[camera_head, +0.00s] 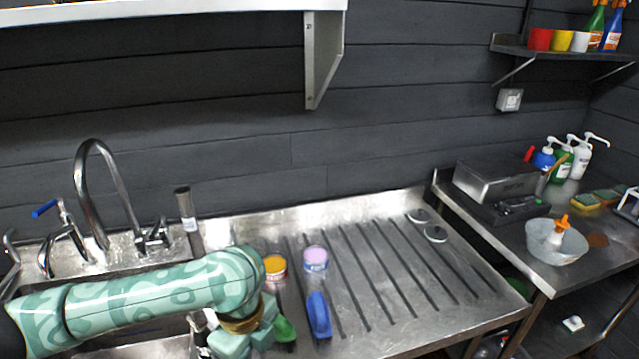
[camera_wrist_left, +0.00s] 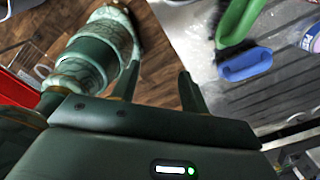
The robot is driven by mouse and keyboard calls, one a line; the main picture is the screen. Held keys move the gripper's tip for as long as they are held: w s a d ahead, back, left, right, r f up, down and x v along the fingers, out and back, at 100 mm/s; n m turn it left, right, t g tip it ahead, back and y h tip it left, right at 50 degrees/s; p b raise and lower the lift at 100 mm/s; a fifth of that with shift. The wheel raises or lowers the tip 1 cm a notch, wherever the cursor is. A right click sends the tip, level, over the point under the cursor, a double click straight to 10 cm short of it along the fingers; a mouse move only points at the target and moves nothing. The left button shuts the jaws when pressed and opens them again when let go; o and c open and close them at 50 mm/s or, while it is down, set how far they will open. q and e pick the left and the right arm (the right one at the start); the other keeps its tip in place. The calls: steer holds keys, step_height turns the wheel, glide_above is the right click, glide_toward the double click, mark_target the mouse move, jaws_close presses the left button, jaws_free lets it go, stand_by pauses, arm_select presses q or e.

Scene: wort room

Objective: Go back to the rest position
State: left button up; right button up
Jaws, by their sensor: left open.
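My left arm reaches in from the left over the sink in the head view. Its wrist end is low in that picture, left of the blue brush, and the fingers are hidden there. In the left wrist view my left gripper (camera_wrist_left: 157,76) is open, with nothing between its two fingers and wooden floor behind them. A green-handled tool with dark bristles (camera_wrist_left: 236,22) and a blue brush (camera_wrist_left: 250,64) lie on the metal drainboard beyond the right finger. The same blue brush (camera_head: 318,316) and green tool (camera_head: 284,330) show in the head view. My right gripper is in neither view.
An orange-topped tin (camera_head: 275,267) and a lilac-topped tin (camera_head: 316,259) stand on the ridged drainboard (camera_head: 400,275) near my left arm. The tall tap (camera_head: 105,190) rises behind the arm. A side table on the right holds a metal bowl (camera_head: 556,245) and bottles. The drainboard's right part is mostly clear.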

arm_select(q)
steer(key=s+d+f+n+t+h, duration=0.2)
steer(key=d+h, duration=0.2)
steer(key=d, duration=0.4)
steer(key=s+a+f+n+t+y, duration=0.1)
steer(key=s+a+n+y, duration=0.3)
steer(key=a, duration=0.5)
steer(key=s+a+f+n+t+y, duration=0.1)
steer(key=s+a+n+t+y, duration=0.1)
steer(key=s+a+n, duration=0.5)
steer(key=a+f+n+t+y, duration=0.1)
steer(key=a+n+y, duration=0.25)
steer(key=a, duration=0.75)
steer(key=s+d+f+g+h, duration=0.1)
steer(key=s+d+f+h, duration=0.15)
steer(key=f, duration=1.05)
steer(key=s+d+f+g+h, duration=0.1)
steer(key=s+d+f, duration=0.15)
steer(key=f, duration=0.95)
steer(key=s+f+n+g+h, duration=0.1)
steer(key=s+f+n+g, duration=0.2)
steer(key=s+f, duration=1.3)
steer(key=s, duration=0.3)
steer(key=shift+f+h, duration=0.3)
steer(key=shift+f, duration=0.1)
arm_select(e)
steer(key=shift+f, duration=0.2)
